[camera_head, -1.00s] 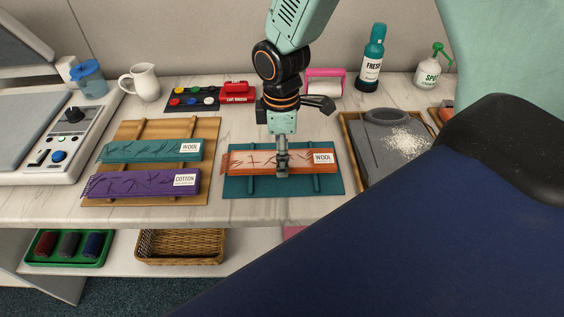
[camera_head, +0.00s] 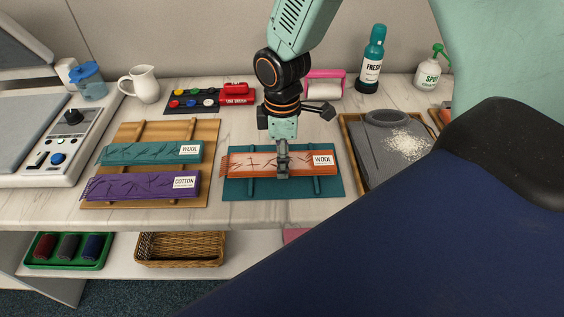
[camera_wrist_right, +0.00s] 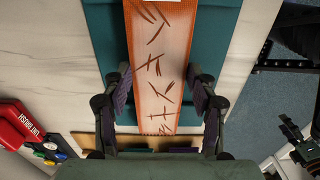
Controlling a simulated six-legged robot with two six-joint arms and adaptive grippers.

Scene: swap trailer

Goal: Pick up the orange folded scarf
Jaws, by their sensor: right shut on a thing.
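The orange folded scarf (camera_head: 250,162), with dark line marks and a white WOOL label (camera_head: 322,160), lies lengthwise over a teal board with raised bars (camera_head: 240,188). My right gripper (camera_head: 282,167) points down at the scarf's middle and is shut on it. In the right wrist view the fingers (camera_wrist_right: 165,97) are at both long edges of the scarf (camera_wrist_right: 160,50). I cannot tell whether it is clear of the bars. A dark jointed shape, perhaps my left gripper (camera_wrist_right: 297,140), shows at that view's right edge; its jaws are unclear.
To the left, a wooden rack (camera_head: 125,128) holds a teal WOOL scarf (camera_head: 140,153) and a purple COTTON scarf (camera_head: 130,186). To the right is a tray with a grey garment (camera_head: 385,150) under white grains. Behind are a red lint brush (camera_head: 237,93) and a pink-framed roll (camera_head: 325,85).

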